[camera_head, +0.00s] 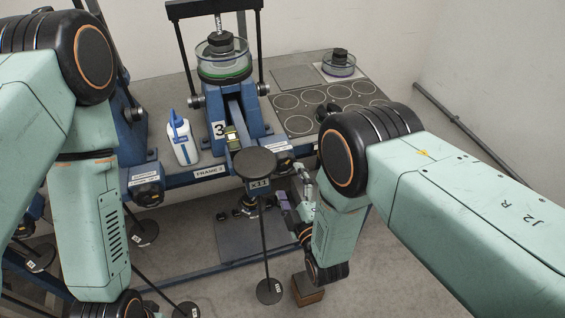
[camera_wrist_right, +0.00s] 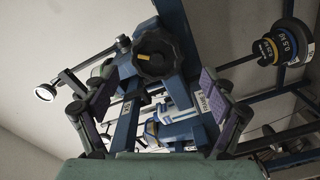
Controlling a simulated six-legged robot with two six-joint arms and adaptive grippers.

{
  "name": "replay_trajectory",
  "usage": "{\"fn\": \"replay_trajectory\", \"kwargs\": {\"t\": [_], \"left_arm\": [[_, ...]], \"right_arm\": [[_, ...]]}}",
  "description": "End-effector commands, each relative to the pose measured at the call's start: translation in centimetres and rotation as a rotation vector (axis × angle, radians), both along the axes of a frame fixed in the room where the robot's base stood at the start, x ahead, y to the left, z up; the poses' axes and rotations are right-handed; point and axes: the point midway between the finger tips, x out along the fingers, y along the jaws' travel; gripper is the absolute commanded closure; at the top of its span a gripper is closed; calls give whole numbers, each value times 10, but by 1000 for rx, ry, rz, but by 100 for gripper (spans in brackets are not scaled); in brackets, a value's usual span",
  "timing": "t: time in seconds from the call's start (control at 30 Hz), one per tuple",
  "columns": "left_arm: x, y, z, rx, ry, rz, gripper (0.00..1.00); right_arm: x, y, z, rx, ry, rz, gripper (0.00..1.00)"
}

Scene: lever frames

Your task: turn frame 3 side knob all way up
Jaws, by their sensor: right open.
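Frame 3 (camera_head: 236,112) is a blue lever stand with a "3" plate, on the bench in the head view. Black knobs sit on both its sides, one at left (camera_head: 197,101) and one at right (camera_head: 263,88). My right gripper (camera_head: 294,203) is below the bench's front edge, right of the hanging disc, partly hidden by my arm. In the right wrist view the open right gripper (camera_wrist_right: 158,88) has purple pads apart, with nothing between them. A black lobed knob (camera_wrist_right: 157,54) on a blue part lies ahead; which knob it is I cannot tell. My left gripper is not visible.
A white bottle (camera_head: 182,139) stands left of the frame. A round weight dish (camera_head: 339,63) sits at the back right. A brown block (camera_head: 307,289) is on the floor. Weights (camera_wrist_right: 285,45) hang at right in the wrist view.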

Motion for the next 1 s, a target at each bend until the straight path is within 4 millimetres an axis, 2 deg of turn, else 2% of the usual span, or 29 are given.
{"fn": "replay_trajectory", "kwargs": {"t": [0.2, 0.4, 0.5, 0.77, 1.0], "left_arm": [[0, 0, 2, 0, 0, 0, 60], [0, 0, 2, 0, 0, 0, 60], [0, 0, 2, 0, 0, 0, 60], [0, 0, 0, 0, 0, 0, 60], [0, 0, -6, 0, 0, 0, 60]], "right_arm": [[-21, -6, -4, -304, -82, 7, 15], [-32, -10, 0, -652, -209, 10, 15], [-34, -11, 2, -773, -255, 8, 15], [-29, -10, 3, -876, -298, 4, 15], [-4, -2, 3, -872, -299, 3, 15]]}}
